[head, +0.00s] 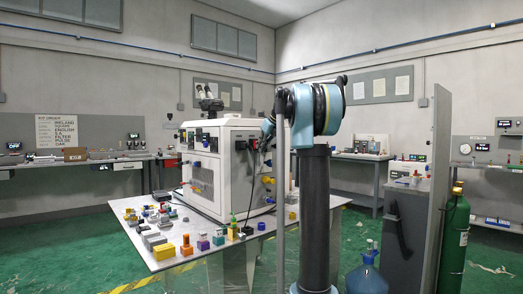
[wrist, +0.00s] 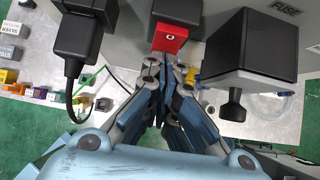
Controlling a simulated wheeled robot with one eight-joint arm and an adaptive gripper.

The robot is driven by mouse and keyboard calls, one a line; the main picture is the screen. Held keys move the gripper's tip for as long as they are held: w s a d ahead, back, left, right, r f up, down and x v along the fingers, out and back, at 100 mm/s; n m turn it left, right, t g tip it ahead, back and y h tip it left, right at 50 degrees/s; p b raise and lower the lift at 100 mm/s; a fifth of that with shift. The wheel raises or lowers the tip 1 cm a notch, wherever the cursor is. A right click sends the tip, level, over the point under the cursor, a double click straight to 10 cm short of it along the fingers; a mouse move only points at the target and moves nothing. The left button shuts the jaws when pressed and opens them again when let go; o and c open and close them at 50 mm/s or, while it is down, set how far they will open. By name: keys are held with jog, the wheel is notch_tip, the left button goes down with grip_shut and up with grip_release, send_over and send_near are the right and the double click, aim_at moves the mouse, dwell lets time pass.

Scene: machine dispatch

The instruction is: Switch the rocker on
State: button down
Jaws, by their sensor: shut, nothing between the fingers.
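The red rocker (wrist: 171,38) is at the top middle of the wrist view, set in a black housing (wrist: 178,10), with a white O mark on its visible face. My gripper (wrist: 163,62) is shut and empty, its fingertips pointing at the rocker's lower edge. I cannot tell whether they touch it.
In the wrist view a black plug with a cable (wrist: 78,38) is left of the rocker, and a large black box (wrist: 262,40) is close on the right. The table (head: 150,255) holds several small coloured blocks. A green gas cylinder (head: 455,235) stands at right.

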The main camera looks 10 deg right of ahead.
jog(key=shift+w+a+f, duration=0.1)
jog(key=shift+w, duration=0.05)
jog(key=shift+r, duration=0.8)
jog(key=s+d+f+v, duration=0.1)
jog(key=v, duration=1.1)
jog(key=shift+s+d, duration=0.2)
jog(key=shift+s, duration=0.35)
